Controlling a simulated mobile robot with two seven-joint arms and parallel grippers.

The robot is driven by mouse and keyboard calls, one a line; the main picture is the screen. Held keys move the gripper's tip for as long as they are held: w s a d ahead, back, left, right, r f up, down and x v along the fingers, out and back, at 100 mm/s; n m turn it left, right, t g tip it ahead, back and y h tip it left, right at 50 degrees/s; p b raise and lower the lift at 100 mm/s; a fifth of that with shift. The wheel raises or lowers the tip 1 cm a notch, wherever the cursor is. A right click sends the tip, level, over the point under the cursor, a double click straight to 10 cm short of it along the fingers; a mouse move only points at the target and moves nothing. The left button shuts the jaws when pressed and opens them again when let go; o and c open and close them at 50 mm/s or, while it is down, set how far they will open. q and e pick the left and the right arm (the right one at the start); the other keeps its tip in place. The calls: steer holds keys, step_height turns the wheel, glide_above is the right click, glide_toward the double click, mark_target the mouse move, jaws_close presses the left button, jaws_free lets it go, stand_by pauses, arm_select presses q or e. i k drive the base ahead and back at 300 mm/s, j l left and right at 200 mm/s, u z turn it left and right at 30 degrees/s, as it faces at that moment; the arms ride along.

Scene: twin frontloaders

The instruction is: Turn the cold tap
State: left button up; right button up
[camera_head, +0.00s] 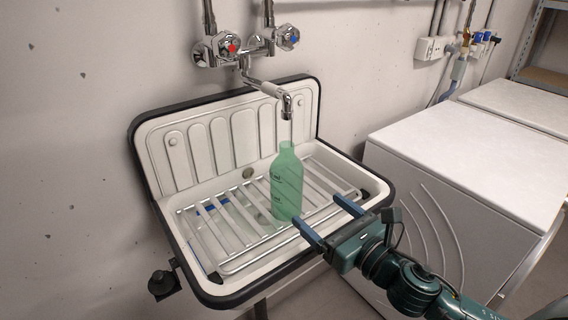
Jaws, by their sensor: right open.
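The cold tap (287,37) is a chrome knob with a blue mark, on the right of the wall mixer. The hot tap (229,47) with a red mark is on its left. The spout (286,105) reaches out over the sink, and a thin pale line runs down from it; I cannot tell if it is water. A green translucent bottle (286,180) stands upright on the sink's grate below the spout. My right gripper (321,211) is open and empty at the sink's front right, close to the bottle and well below the cold tap. My left gripper is out of view.
The white sink (183,150) has a dark rim and a metal grate. White machines (450,155) stand to its right. Pipes and valves (465,40) are on the wall behind them. The space above the sink's left side is clear.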

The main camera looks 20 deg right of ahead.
mark_target(288, 37)
steer(key=k+l, duration=0.25)
steer(key=k, duration=0.2)
steer(key=k+l, duration=0.25)
steer(key=k, duration=0.25)
